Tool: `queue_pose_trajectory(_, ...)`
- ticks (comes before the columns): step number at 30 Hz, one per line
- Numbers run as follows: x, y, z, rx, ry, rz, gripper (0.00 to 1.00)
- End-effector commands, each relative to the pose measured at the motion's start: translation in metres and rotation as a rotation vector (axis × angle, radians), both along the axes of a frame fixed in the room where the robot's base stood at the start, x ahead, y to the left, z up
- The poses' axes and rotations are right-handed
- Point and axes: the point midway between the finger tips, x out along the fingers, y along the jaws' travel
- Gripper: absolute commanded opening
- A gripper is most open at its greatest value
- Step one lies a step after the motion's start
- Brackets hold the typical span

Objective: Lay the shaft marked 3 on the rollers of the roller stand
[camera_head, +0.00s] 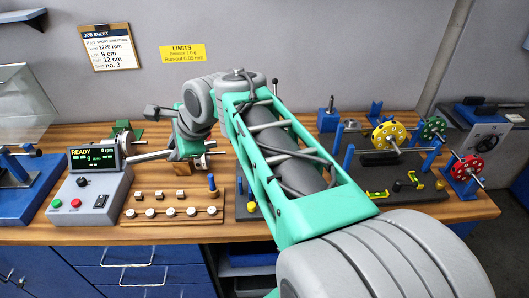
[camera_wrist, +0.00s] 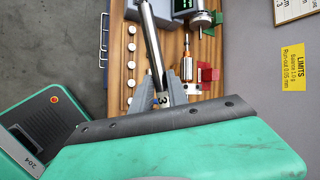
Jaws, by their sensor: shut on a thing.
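The shaft marked 3 (camera_wrist: 153,50) is a long silver rod, with the dark "3" near its end between my fingers in the wrist view. My gripper (camera_wrist: 165,87) is shut on that end. In the head view my gripper (camera_head: 190,149) is over the back of the wooden bench, and the silver shaft (camera_head: 150,156) sticks out to its left, towards the display box. Blue upright supports (camera_head: 350,156) stand on a dark mat at the right, with coloured discs on shafts. I cannot tell for sure which fixture is the roller stand; my arm hides part of the bench.
A control box (camera_head: 92,190) with a READY display stands left of my gripper. A wooden rack (camera_head: 170,228) with several small weights lies in front. Yellow (camera_head: 389,136), green (camera_head: 432,128) and red (camera_head: 466,168) discs stand at the right. A blue-based machine (camera_head: 25,200) is far left.

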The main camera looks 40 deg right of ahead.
Motion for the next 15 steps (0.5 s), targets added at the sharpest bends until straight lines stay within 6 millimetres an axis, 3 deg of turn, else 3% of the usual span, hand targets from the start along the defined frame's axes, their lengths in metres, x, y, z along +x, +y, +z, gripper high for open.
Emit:
queue_pose_trajectory(8,0.0,-0.119,-0.052,-0.011,0.019,-0.096,0.0)
queue_pose_trajectory(12,-0.018,-0.191,-0.086,-0.006,0.019,-0.152,0.0)
queue_pose_trajectory(15,-0.037,-0.235,-0.107,-0.002,0.011,-0.188,0.0)
